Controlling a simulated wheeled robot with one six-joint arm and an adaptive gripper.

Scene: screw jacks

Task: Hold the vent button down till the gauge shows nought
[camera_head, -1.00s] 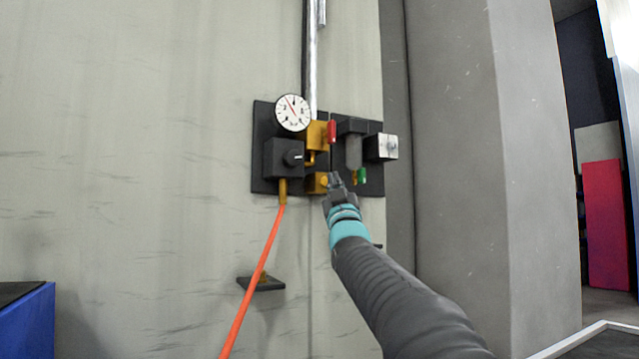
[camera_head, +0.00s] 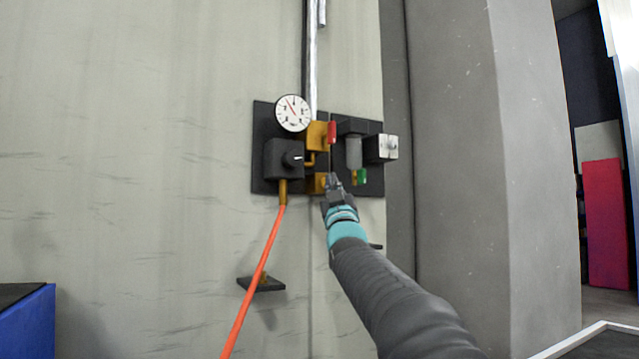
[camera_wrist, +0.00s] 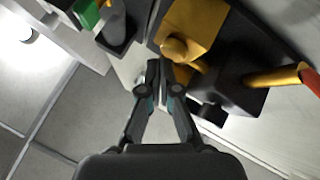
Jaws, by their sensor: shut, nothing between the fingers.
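The round white gauge (camera_head: 293,113) is at the upper left of the wall panel. Its red needle points up and left, off toward the dial's upper part. A brass block (camera_head: 317,183) sits low on the panel. In the wrist view a round brass button (camera_wrist: 173,49) stands out from a brass block (camera_wrist: 196,25); I take it for the vent button. My gripper (camera_head: 332,179) is shut and empty in front of the low brass block. In the wrist view its fingertips (camera_wrist: 153,70) are close beside the button; whether they touch it I cannot tell.
A black box with a knob (camera_head: 284,158) is left of my gripper, with an orange hose (camera_head: 259,268) below. A red handle (camera_head: 332,134), a grey cylinder (camera_head: 354,152) and a green tab (camera_head: 362,177) are close by. The wall left of the panel is clear.

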